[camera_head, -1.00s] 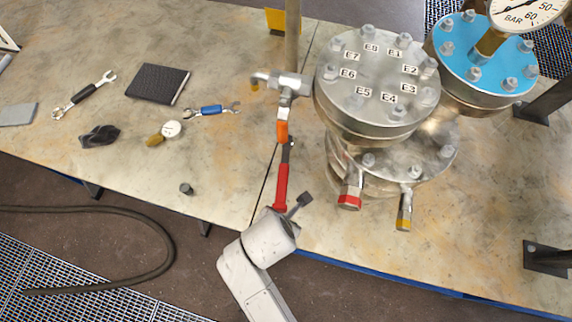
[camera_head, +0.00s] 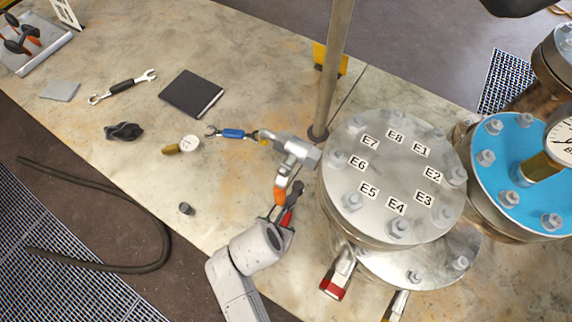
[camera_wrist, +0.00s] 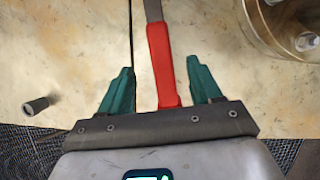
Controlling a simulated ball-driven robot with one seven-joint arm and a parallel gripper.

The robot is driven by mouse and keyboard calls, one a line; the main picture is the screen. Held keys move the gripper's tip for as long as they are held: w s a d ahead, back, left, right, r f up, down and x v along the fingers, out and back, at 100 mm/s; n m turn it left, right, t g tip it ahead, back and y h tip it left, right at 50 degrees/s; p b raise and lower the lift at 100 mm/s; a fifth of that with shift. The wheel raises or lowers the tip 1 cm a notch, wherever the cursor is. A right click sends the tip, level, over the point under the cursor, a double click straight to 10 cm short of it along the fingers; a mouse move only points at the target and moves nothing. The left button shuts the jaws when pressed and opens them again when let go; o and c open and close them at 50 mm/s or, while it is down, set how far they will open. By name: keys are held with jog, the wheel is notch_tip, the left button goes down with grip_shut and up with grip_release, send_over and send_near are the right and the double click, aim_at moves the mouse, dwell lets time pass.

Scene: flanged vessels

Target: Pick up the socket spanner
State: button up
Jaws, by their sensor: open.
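The red-handled tool, which I take as the socket spanner (camera_head: 287,217), lies on the bench beside the flanged vessel, partly hidden by my arm and the valve. In the wrist view its red handle (camera_wrist: 163,65) runs up the picture with a grey shaft beyond. My gripper (camera_wrist: 159,66) is open, its two green fingers on either side of the handle with gaps on both sides. In the head view my gripper (camera_head: 278,219) is over the handle's near end, mostly hidden by my wrist. The spanner's far end is out of the wrist view.
The bolted vessel (camera_head: 390,180) stands close on the right, with a valve with an orange lever (camera_head: 281,190) overhanging the tool. A blue spanner (camera_head: 232,134), black-handled spanner (camera_head: 122,86), notebook (camera_head: 191,93) and small dark cylinder (camera_head: 186,208) lie to the left.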

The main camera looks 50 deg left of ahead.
aim_at(282, 223)
jog(key=b+x, duration=0.1)
jog(key=x, duration=0.8)
jog(key=shift+w+f, duration=0.1)
jog(key=shift+w, duration=0.1)
jog(key=shift+a, duration=0.1)
jog(key=c, duration=1.2)
